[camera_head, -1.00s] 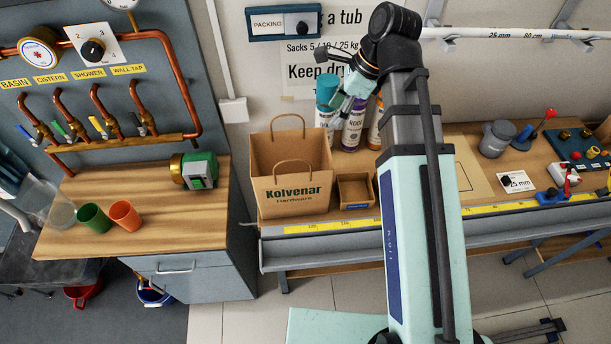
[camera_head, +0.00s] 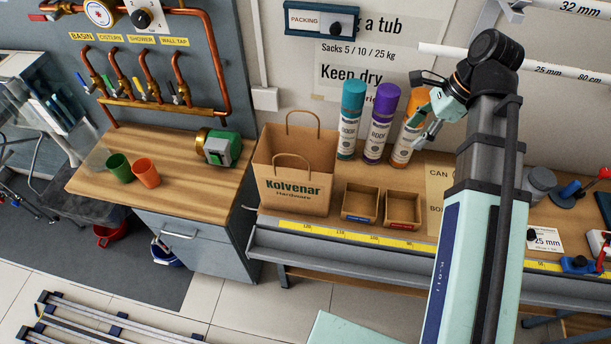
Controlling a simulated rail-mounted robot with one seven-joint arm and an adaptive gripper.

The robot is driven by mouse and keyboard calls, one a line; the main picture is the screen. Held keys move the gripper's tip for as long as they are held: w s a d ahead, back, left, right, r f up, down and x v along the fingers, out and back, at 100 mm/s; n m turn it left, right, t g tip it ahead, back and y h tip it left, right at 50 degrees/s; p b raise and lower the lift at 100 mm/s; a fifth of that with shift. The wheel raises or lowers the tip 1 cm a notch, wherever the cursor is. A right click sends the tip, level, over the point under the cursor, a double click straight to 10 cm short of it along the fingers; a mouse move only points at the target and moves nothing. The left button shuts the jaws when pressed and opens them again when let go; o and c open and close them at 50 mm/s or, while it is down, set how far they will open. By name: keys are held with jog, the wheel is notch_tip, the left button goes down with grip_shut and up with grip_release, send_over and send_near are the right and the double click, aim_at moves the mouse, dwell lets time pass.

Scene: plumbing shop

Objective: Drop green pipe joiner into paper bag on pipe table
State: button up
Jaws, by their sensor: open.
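The brown paper bag (camera_head: 293,192), marked Kolvenar Hardware, stands upright and open at the left end of the pipe table (camera_head: 345,228). Its inside bottom is hidden. A green cup-shaped piece (camera_head: 118,168) stands beside an orange one on the wooden bench to the left; it may be the green pipe joiner, but I cannot tell. My gripper (camera_head: 421,124) is open, to the right of the bag and in front of the spray cans. I see nothing held in it, though its fingers are small in view.
An orange cup-shaped piece (camera_head: 145,173) and a green and brass pump (camera_head: 220,147) are on the bench. Two small open cardboard boxes, left (camera_head: 361,203) and right (camera_head: 403,208), sit right of the bag. Several spray cans (camera_head: 379,125) stand behind them. A gap separates the bench top from the table.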

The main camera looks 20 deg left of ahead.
jog(key=w+d+f+n+b, duration=0.2)
jog(key=d+f+n, duration=0.1)
jog(key=f, duration=0.5)
jog(key=shift+w+d+g+h+b, duration=0.25)
jog(key=shift+w+g+h+b, duration=0.05)
jog(key=shift+w+g+b, duration=0.1)
jog(key=shift+r, duration=0.1)
